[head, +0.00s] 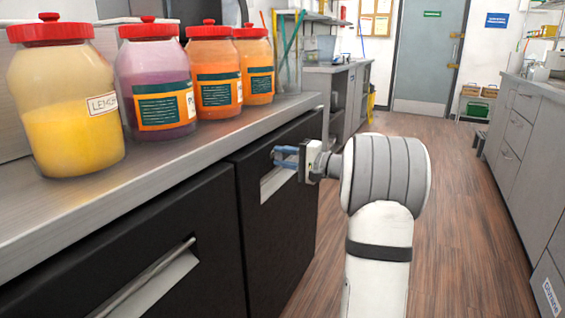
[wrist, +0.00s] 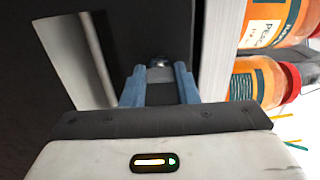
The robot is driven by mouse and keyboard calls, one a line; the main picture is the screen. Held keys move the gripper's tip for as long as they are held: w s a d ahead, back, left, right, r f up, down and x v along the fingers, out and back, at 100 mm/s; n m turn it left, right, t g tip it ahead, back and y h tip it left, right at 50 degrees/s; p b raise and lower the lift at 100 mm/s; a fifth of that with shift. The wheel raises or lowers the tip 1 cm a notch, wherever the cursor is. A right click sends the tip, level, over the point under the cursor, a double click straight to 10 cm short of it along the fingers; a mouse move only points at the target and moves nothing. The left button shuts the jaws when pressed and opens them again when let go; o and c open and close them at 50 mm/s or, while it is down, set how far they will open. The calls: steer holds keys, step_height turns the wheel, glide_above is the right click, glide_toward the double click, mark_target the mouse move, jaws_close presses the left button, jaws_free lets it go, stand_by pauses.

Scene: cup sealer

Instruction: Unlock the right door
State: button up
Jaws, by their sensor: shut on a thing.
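The right door (head: 293,215) is a black cabinet front below the steel counter, and it looks closed. Its recessed light handle (head: 277,183) sits in its upper part; the handle also shows at the left of the wrist view (wrist: 90,60). A small metal lock piece (wrist: 158,63) is on the black front, between the handle and the counter edge. My gripper (head: 285,157) is at the door's upper part, its blue fingers pointing at the front. In the wrist view the fingers (wrist: 160,82) are on both sides of the lock piece, shut on it. The exact contact is partly hidden.
Several red-lidded jars (head: 155,80) stand on the counter (head: 150,180) above the doors. The left black door (head: 130,255) with a bar handle is beside the right one. The wooden floor (head: 450,220) is clear to the right, up to the grey cabinets (head: 520,140).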

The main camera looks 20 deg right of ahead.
steer(key=shift+a+f, duration=0.1)
steer(key=shift+f, duration=0.05)
steer(key=o, duration=1)
steer(key=p+v, duration=0.2)
steer(key=v, duration=0.6)
